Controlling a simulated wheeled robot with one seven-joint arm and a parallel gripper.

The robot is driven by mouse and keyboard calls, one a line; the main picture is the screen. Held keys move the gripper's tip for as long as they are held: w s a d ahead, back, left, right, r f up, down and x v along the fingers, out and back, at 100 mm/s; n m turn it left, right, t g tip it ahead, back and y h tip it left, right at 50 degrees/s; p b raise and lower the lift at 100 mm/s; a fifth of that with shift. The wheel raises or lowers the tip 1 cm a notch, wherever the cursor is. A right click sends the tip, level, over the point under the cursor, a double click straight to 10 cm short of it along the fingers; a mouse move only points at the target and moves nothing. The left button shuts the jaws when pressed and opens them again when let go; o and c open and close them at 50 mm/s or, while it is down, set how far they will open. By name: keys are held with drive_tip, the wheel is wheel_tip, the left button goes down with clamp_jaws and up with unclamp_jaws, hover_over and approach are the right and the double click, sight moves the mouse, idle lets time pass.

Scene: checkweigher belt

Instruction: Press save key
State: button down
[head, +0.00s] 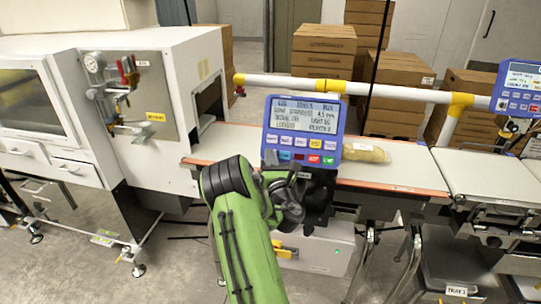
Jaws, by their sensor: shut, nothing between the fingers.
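The blue control panel (303,150) stands upright at the middle, in front of the belt. Its pale screen (304,115) shows several lines of text, too small to read surely. Below the screen are two rows of small keys; a red key (314,159) and a green key (328,160) are at the lower right. The key labels are too small to tell which is save. My green arm reaches up from the bottom, and my gripper (318,200) is just below the panel's lower edge. It is shut and empty. Its fingertips are hard to make out, and I cannot tell any contact.
A belt (400,168) runs behind the panel, carrying a yellowish bag (365,152). A white machine (150,110) stands left. A white and yellow rail (400,93) crosses behind. A second blue panel (519,88) is at far right. Cardboard boxes (323,50) are stacked at the back.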

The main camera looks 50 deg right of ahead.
drive_tip(key=shift+s+a+r, duration=0.15)
drive_tip(key=shift+a, duration=0.2)
drive_tip(key=a+b, duration=0.1)
drive_tip(key=s+a+r, duration=0.1)
drive_tip(key=a+r+b, duration=0.1)
drive_tip(key=a, duration=0.1)
drive_tip(key=shift+s+r+b, duration=0.15)
drive_tip(key=shift+s+b, duration=0.15)
drive_tip(key=shift+s, duration=0.1)
drive_tip(key=s+a+r+b, duration=0.1)
drive_tip(key=s+a+r, duration=0.1)
drive_tip(key=a, duration=0.3)
drive_tip(key=shift+r, duration=0.35)
idle(0.6)
